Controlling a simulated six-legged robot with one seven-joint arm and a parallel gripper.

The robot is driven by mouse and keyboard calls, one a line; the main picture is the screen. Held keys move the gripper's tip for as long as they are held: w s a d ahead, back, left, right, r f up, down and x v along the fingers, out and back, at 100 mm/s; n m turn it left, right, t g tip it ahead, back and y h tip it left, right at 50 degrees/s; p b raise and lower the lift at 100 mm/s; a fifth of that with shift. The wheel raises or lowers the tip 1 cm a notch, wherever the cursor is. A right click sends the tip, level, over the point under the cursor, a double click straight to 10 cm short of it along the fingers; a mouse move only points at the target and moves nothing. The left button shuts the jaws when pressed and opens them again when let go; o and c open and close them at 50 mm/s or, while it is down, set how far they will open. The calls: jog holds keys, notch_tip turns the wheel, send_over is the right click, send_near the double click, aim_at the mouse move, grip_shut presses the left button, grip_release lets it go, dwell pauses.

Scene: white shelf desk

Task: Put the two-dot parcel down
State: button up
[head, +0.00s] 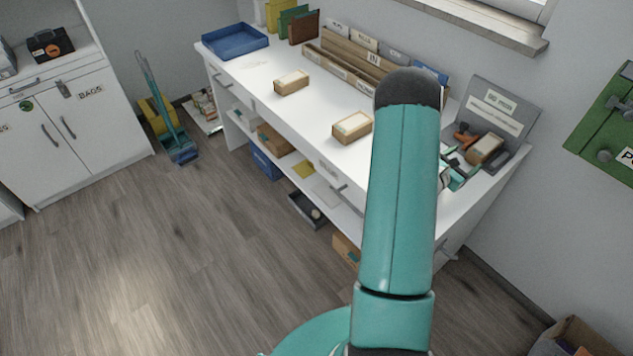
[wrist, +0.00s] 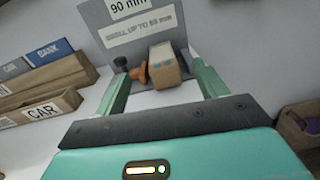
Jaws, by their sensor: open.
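A tan parcel (wrist: 165,72) with two small teal marks on its near face is in front of the grey sign board (wrist: 135,28) in the wrist view. In the head view this parcel (head: 486,149) is at the right end of the white desk. My gripper (wrist: 157,66) is open, with one teal finger on each side of the parcel's near end. Gaps show between the fingers and the parcel. In the head view my gripper (head: 460,168) is partly hidden behind my arm. What lies under the parcel is hard to make out.
An orange-brown object (wrist: 140,73) lies just left of the parcel. Two other tan parcels, a left one (head: 291,82) and a nearer one (head: 352,127), lie on the desk (head: 300,122). A wooden file rack (head: 350,62) lines the back; a blue tray (head: 235,40) is far left.

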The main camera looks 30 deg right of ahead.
jog(key=a+r+m+g+y, duration=0.4)
jog(key=a+r+m+g, duration=0.2)
jog(key=a+r+m, duration=0.75)
jog(key=s+a+r+m+t+y, duration=0.1)
jog(key=a+r+t+y, duration=0.2)
jog(key=a, duration=1.1)
jog(key=s+a+r+m+t+y, duration=0.2)
jog(key=a+y, duration=0.4)
jog(key=a, duration=0.8)
jog(key=s+a+r+m+t+y, duration=0.1)
jog(key=a+r+t+y, duration=0.3)
jog(key=a, duration=1)
notch_tip(320, 180, up, 3)
jog(key=shift+s+a+f+m+t+y, duration=0.2)
jog(key=shift+a+m+t+y, duration=0.15)
jog(key=shift+m+y, duration=0.25)
